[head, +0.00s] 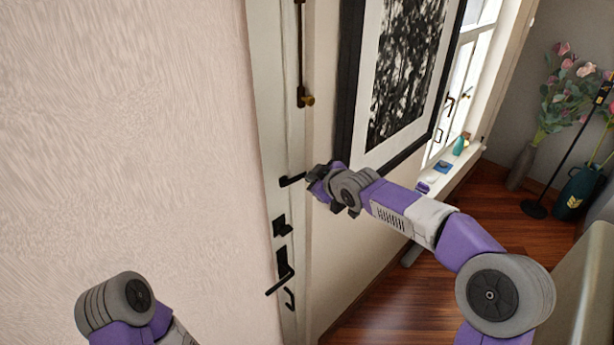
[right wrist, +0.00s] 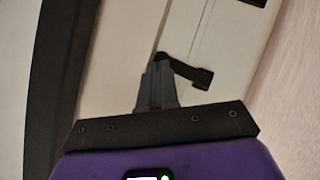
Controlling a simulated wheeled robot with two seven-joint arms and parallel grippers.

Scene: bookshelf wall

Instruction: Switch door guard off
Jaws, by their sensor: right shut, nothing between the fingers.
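The door guard, a small black bar (head: 291,181), sticks out from the narrow white door edge in the middle of the head view. In the right wrist view it is a dark angled lever (right wrist: 187,71) on a pale surface. My right gripper (head: 313,182) is beside its right end in the head view. In the right wrist view the gripper's fingers (right wrist: 158,72) are together and empty, with their tips close against the lever's left end. I cannot tell if they touch it. My left gripper is out of view; only part of the left arm shows at lower left.
Below the guard are a black lock plate (head: 281,227) and a black door handle (head: 281,271). A tall bolt with a brass knob (head: 306,99) is above. A black-framed picture (head: 345,100) hangs close to my right forearm. A pale wall (head: 120,120) fills the left.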

